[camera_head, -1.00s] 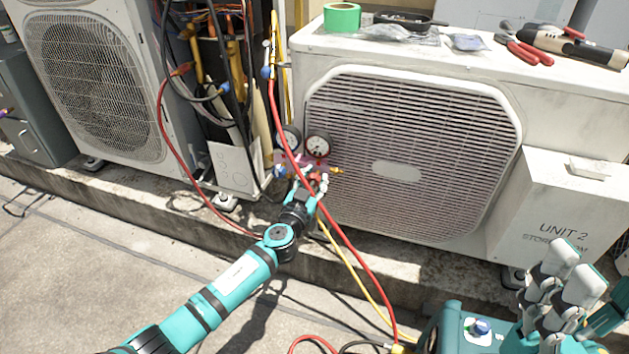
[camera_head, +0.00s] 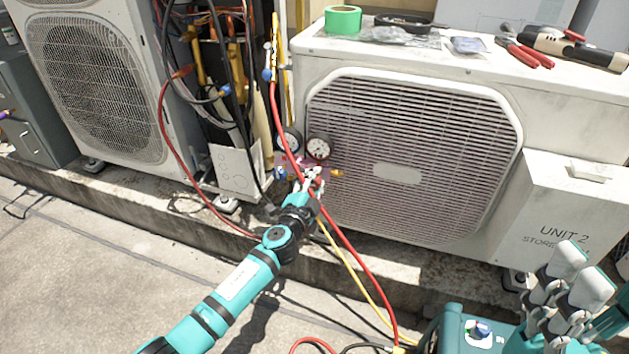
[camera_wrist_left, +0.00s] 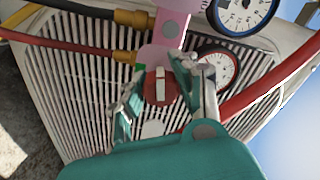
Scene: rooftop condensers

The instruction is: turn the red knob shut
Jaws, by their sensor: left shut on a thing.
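The red knob (camera_wrist_left: 160,86) with a pale bar across its face sits on the pink gauge manifold (camera_wrist_left: 166,28) in the left wrist view. My left gripper (camera_wrist_left: 157,88) is shut on it, one finger on each side. In the head view the left gripper (camera_head: 309,180) is at the manifold below the two round gauges and mostly hides the knob. The white-faced gauge (camera_head: 318,148) is at the manifold's upper right. My right gripper (camera_head: 581,275) is at the lower right, away from the manifold, with its fingertips apart and nothing seen between them.
A red hose (camera_head: 346,239) and a yellow hose (camera_head: 357,274) run down past my left gripper. The condenser (camera_head: 405,130) stands close behind the manifold. Pliers (camera_head: 525,52) and green tape (camera_head: 343,19) lie on top. A storage box (camera_head: 565,210) stands to the right.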

